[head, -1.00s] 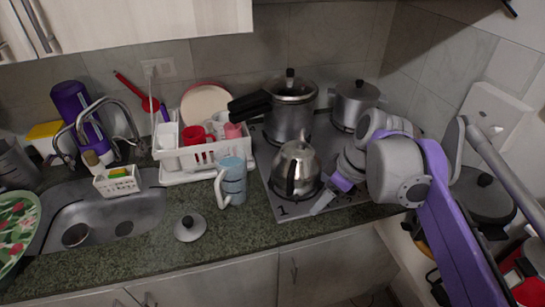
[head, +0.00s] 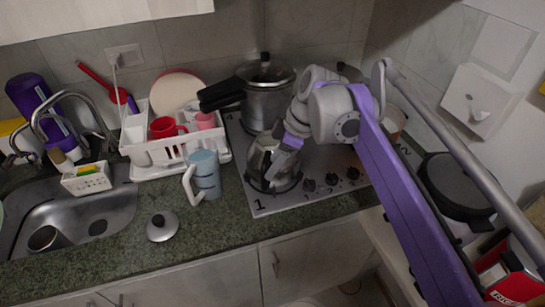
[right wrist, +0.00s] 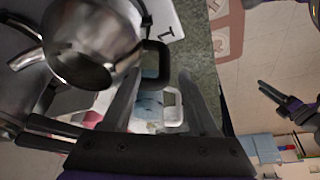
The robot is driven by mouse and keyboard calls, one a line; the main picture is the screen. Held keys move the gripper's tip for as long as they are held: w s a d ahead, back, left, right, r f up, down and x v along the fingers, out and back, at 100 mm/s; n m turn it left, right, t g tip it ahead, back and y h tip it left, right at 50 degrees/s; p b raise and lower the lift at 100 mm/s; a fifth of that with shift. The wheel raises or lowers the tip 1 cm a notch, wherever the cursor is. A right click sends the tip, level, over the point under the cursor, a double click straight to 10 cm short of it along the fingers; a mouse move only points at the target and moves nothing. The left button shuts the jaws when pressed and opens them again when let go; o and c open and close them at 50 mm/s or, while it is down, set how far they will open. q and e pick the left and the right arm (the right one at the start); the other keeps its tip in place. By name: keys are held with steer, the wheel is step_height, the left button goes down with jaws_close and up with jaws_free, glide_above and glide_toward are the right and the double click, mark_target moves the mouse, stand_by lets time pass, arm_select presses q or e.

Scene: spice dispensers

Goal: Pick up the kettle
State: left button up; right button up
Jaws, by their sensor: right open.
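The shiny metal kettle (head: 262,158) stands on the front left of the stove, partly hidden by my right gripper (head: 287,160). In the right wrist view the kettle (right wrist: 92,38) is at the upper left, with its dark loop handle (right wrist: 157,62) toward the gripper. My right gripper (right wrist: 158,78) is open, and the handle shows in the gap between its fingertips or just beyond them. I cannot tell whether they touch. A dark gripper with purple parts, seemingly my left one (right wrist: 272,94), shows small at the right of the wrist view.
A pressure cooker (head: 265,100) stands behind the kettle. A blue mug (head: 204,175) and a loose lid (head: 162,226) are on the counter to the left. A dish rack (head: 160,158) and sink (head: 70,222) lie further left. Stove knobs (head: 330,180) are right of the kettle.

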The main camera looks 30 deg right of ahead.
steer(key=x, duration=0.5)
steer(key=shift+s+a, duration=0.1)
steer(key=shift+a, duration=0.35)
steer(key=shift+c, duration=0.3)
jaws_close()
steer(key=shift+r, duration=0.1)
stand_by(0.5)
